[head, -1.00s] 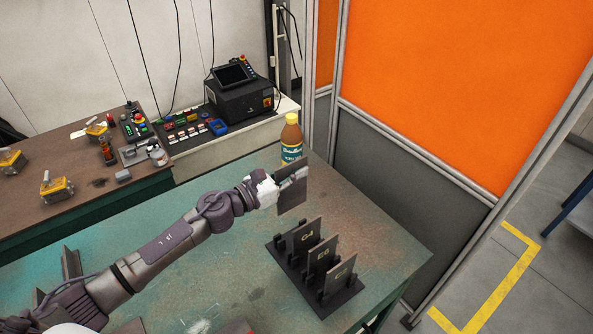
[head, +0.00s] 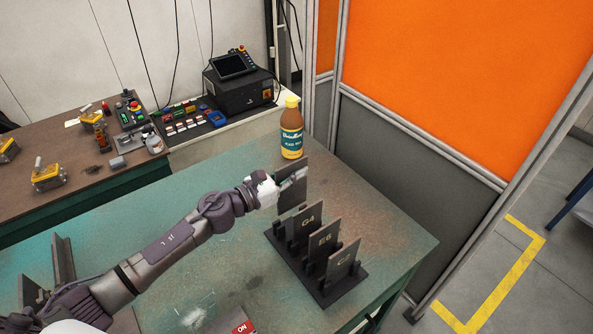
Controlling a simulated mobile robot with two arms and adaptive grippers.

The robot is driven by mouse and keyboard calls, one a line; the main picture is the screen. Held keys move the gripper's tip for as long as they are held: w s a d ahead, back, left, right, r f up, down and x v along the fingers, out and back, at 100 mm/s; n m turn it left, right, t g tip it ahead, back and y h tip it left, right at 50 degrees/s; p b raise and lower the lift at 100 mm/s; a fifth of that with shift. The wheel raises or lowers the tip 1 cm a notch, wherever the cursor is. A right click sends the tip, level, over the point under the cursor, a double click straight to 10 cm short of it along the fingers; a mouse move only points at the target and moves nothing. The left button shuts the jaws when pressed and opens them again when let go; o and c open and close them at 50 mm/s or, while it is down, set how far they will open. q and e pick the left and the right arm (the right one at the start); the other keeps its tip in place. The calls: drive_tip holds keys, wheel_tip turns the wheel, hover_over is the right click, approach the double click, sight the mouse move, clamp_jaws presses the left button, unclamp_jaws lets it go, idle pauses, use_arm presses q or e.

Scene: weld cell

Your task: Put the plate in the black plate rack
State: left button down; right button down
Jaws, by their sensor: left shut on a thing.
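My left gripper (head: 288,181) is shut on a dark grey plate (head: 293,192) and holds it upright. The plate is at the back end of the black plate rack (head: 322,291), close behind the plate marked G4. Whether its lower edge touches the rack is hard to tell. The rack stands on the green table (head: 390,222) and holds upright plates marked G4 (head: 311,222), E6 (head: 324,241) and C2 (head: 344,262). My right gripper is not in view.
A bottle with a yellow cap (head: 291,135) stands just behind the held plate. Angled metal pieces (head: 63,260) lie at the table's left. An orange and grey partition (head: 420,150) runs along the right. The table's middle is mostly clear.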

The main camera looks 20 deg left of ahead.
sight(297, 197)
use_arm(q)
drive_tip(key=shift+f+b, duration=1.05)
drive_tip(key=shift+f, duration=0.35)
drive_tip(key=shift+f+b, duration=2.25)
drive_tip(key=shift+b, duration=0.1)
drive_tip(key=shift+f+b, duration=0.6)
drive_tip(key=shift+b, duration=0.05)
drive_tip(key=c, duration=1.2)
unclamp_jaws()
drive_tip(key=shift+c, duration=0.2)
drive_tip(key=shift+s+f, duration=0.1)
drive_tip(key=shift+f, duration=0.1)
wheel_tip(297, 197, up, 10)
drive_tip(key=shift+r, duration=0.15)
